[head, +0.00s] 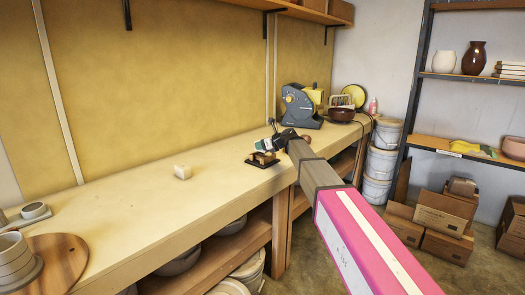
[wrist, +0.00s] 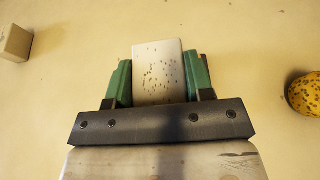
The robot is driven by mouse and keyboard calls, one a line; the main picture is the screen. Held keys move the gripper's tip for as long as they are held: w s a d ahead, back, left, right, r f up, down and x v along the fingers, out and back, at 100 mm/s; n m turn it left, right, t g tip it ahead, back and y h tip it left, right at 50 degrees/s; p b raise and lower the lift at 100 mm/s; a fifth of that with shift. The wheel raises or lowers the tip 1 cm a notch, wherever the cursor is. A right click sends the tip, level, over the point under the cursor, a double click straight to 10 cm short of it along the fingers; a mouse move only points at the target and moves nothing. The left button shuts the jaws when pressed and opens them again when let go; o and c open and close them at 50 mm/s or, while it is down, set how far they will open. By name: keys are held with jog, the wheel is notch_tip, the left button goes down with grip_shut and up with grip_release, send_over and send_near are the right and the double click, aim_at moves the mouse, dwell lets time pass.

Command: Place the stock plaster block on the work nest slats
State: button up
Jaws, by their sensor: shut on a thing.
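My gripper (wrist: 158,82) has its two green fingers closed on a pale, dark-speckled plaster block (wrist: 158,70), which stands up between them in the wrist view. In the head view my gripper (head: 263,146) is over the bench, close to a small dark stand with wooden slats (head: 262,159), which looks like the work nest. The held block is too small there to make out clearly. Whether it touches the slats cannot be told. The wrist view does not show the nest.
A second pale block (head: 182,171) sits on the bench (head: 130,205) to the left, with clear surface around it. A grey machine (head: 299,105) stands behind my gripper. A yellow speckled round thing (wrist: 306,93) is at the wrist view's right edge. Pots (head: 15,258) stand front left.

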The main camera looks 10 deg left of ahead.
jog(key=shift+f, duration=1.2)
jog(key=shift+f, duration=0.1)
jog(key=o, duration=1)
